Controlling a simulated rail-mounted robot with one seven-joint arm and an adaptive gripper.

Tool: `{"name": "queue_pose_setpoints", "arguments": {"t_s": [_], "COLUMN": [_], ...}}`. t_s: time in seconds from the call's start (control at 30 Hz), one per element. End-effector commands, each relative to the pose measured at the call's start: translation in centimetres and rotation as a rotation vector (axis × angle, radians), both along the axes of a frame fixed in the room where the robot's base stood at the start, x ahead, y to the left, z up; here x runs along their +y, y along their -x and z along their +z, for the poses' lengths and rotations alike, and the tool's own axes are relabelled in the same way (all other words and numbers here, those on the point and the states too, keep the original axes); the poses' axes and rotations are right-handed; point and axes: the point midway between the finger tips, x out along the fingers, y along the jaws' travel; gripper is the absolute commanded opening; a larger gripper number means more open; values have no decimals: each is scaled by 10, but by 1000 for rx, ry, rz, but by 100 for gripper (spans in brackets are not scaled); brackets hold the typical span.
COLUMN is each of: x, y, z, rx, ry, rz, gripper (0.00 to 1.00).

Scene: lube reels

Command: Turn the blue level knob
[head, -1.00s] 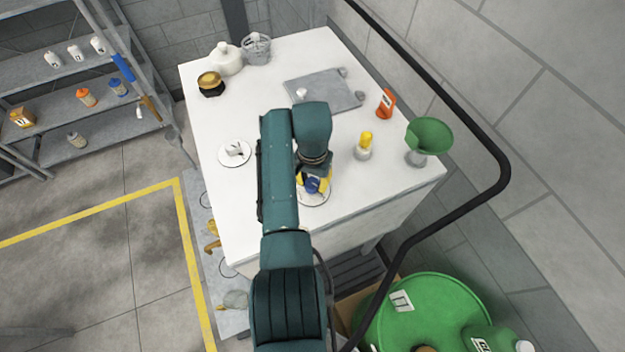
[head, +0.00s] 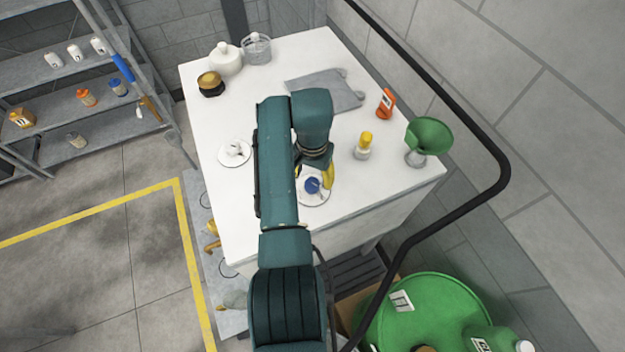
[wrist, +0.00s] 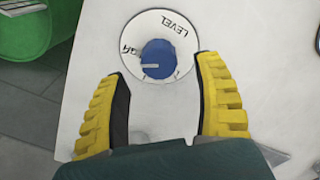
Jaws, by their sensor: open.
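The blue level knob (wrist: 158,59) sits in the middle of a round white dial plate (wrist: 142,25) on the white table top. A pale pointer line on the knob faces left in the wrist view. My gripper (wrist: 163,80) is open, with one yellow finger on each side of the plate's lower part. The knob lies just beyond the fingertips in the picture, and nothing is held. In the head view the knob (head: 312,186) shows beside my gripper (head: 322,180), partly blocked by my arm.
Another white dial (head: 234,152) is on the table's left. A grey plate (head: 325,90), glass jar (head: 257,49) and white pot (head: 226,58) are at the back.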

Motion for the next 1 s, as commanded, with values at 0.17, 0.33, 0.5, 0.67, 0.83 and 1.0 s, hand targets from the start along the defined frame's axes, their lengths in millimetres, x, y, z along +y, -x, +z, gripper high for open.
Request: {"name": "queue_pose_setpoints", "arguments": {"t_s": [0.17,0.33,0.5,0.67,0.83,1.0], "x": [0,0,0,0,0,-2], "y": [-1,0,0,0,0,0], "z": [48,78,88,88,88,87], "rx": [-4,0,2,2,2,2], "ry": [0,-1,0,0,0,0], "rz": [0,0,0,0,0,-4], "gripper": [68,68,68,68,68,68]}}
